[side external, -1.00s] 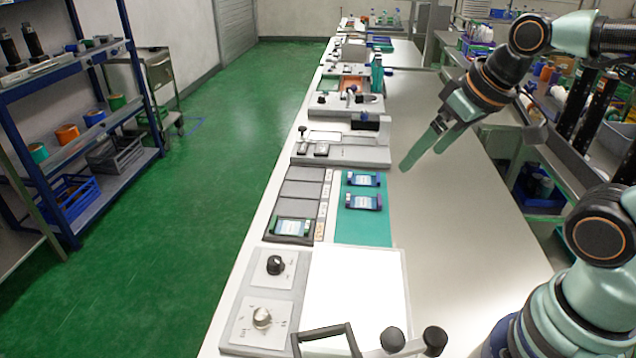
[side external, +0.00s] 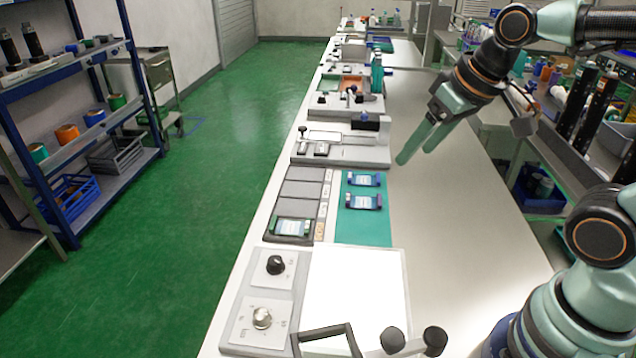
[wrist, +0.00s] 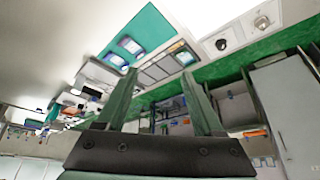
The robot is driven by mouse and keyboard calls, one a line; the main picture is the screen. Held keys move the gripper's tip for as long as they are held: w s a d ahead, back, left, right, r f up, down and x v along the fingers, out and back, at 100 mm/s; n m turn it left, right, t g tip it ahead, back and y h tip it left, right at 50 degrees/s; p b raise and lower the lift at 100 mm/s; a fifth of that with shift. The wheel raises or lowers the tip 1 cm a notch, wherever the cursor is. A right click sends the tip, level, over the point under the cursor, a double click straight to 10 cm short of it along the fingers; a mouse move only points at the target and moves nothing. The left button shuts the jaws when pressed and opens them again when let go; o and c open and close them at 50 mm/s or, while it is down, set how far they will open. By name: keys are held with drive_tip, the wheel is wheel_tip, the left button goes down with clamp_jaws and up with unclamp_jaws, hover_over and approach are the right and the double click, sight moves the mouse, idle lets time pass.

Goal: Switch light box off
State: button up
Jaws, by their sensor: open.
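The light box has a bright white lit panel (side external: 358,290) at the front of the bench in the side view. A control plate to its left carries a black knob (side external: 275,265) and a silver knob (side external: 262,318) with markings too small to read. In the wrist view, the black knob (wrist: 221,44) and silver knob (wrist: 262,22) show at the upper right. My gripper (side external: 416,157) is open and empty, above the bench behind and to the right of the light box, well apart from the knobs. Its two green fingers (wrist: 159,75) show in the wrist view.
A teal mat (side external: 362,229) with two blue-ended devices lies behind the light box, beside a grey slotted tray (side external: 299,188). A dark handle (side external: 327,335) and black round knobs (side external: 414,341) stand at the front edge. The bench's right side is clear.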

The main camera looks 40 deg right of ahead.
drive_tip(key=w+a+m+g, duration=0.1)
drive_tip(key=w+a+g, duration=0.1)
drive_tip(key=w+a, duration=0.25)
drive_tip(key=m+g, duration=0.3)
drive_tip(key=m, duration=0.1)
hover_over(275, 260)
wheel_tip(275, 260, down, 11)
wheel_tip(275, 260, down, 12)
clamp_jaws()
